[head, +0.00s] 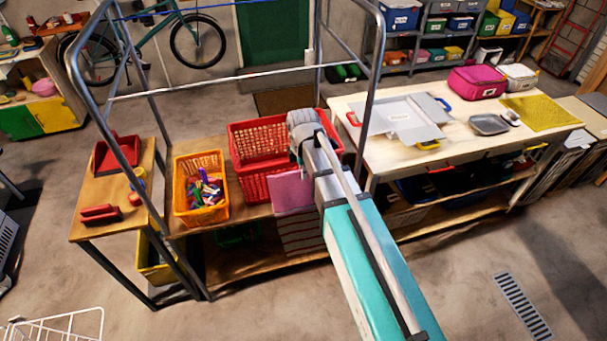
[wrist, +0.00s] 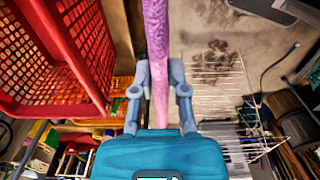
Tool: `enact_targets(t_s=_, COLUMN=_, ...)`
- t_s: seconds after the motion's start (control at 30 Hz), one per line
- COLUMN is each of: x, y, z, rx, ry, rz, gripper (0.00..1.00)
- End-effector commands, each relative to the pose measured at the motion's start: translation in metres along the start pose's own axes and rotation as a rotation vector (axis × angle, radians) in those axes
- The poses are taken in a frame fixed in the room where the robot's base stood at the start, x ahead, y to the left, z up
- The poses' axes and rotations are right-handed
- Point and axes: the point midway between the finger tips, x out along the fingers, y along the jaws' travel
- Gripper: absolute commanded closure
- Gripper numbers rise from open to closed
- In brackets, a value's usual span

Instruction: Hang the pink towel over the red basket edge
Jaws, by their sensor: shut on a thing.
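The pink towel (head: 292,194) hangs down at the front of the red basket (head: 262,187) in the head view; my arm hides part of it. In the wrist view the towel (wrist: 157,35) is seen nearly edge-on as a narrow strip between the fingers of my gripper (wrist: 160,80), which is shut on it. The basket (wrist: 62,55) is to the left in the wrist view, with a gap between its wall and the towel. My gripper's fingers are hidden behind my arm in the head view.
An orange basket of colourful items (head: 201,188) stands left of the red basket. A metal frame (head: 225,77) rises around the bench. A light worktable (head: 450,125) with a grey tray (head: 400,117) is to the right. A white wire rack (wrist: 220,80) shows in the wrist view.

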Motion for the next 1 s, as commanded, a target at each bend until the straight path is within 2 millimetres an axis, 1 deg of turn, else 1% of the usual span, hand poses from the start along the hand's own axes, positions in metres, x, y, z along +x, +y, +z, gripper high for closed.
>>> enact_targets(t_s=0.1, x=0.000, y=0.009, z=0.000, rx=0.000, ry=0.000, rz=0.000, gripper=1.00)
enact_targets(t_s=1.0, x=0.000, y=0.059, z=0.001, rx=0.001, ry=0.000, rz=0.000, gripper=1.00)
